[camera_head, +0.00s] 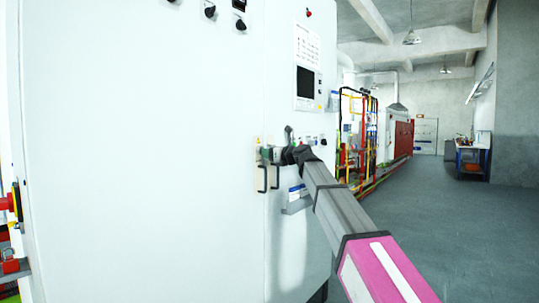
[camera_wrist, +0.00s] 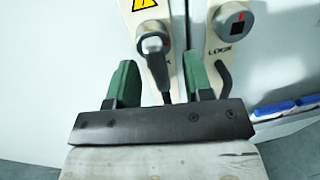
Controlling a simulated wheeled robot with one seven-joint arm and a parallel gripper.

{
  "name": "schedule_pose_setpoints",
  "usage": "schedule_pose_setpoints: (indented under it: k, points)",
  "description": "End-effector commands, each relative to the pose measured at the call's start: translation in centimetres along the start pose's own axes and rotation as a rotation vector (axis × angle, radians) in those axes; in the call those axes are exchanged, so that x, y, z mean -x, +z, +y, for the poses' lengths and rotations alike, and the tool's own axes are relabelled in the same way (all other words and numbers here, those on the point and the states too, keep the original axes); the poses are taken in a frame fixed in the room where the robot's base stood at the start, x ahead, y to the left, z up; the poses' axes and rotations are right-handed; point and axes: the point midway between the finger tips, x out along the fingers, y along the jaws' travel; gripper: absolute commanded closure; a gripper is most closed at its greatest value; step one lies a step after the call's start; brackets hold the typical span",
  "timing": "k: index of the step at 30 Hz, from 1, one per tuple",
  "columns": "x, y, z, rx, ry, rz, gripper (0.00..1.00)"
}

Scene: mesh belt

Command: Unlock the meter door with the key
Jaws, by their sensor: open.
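My gripper (camera_wrist: 163,75) is open, with its two green fingers spread in front of the cabinet in the wrist view. In the head view my gripper (camera_head: 276,154) is small beside the cabinet door seam. A dark key-like piece (camera_wrist: 153,48) stands out from the left lock plate (camera_wrist: 143,26). It lies between the fingers in the picture, with gaps on both sides. I cannot tell how deep it sits between them. The right lock plate (camera_wrist: 234,30) has a dark square with a red mark. The white meter door (camera_head: 150,150) looks closed.
Two dark handles (camera_head: 262,178) (camera_head: 275,178) hang below the locks. A small ledge with blue-and-white items (camera_wrist: 285,107) is at right. A screen (camera_head: 305,81) and knobs (camera_head: 210,11) are higher on the cabinet. The floor (camera_head: 440,230) to the right is clear.

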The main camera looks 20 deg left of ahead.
Motion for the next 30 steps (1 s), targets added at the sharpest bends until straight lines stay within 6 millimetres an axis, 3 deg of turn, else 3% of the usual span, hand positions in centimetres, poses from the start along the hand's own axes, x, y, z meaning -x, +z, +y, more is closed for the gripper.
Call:
schedule_pose_setpoints:
  k: [15, 20, 23, 26, 30]
  points:
    - [8.7, -0.1, 0.1, 0.001, -0.003, 0.000, 0.53]
    - [10.2, -0.7, -0.1, 0.015, -0.004, 0.011, 0.53]
    - [10.9, -3.2, -1.0, 0.084, -0.014, 0.054, 0.53]
    - [12.0, -7.9, -2.3, 0.211, -0.022, 0.138, 0.53]
    - [14.5, -15.9, -4.4, 0.439, -0.009, 0.294, 0.53]
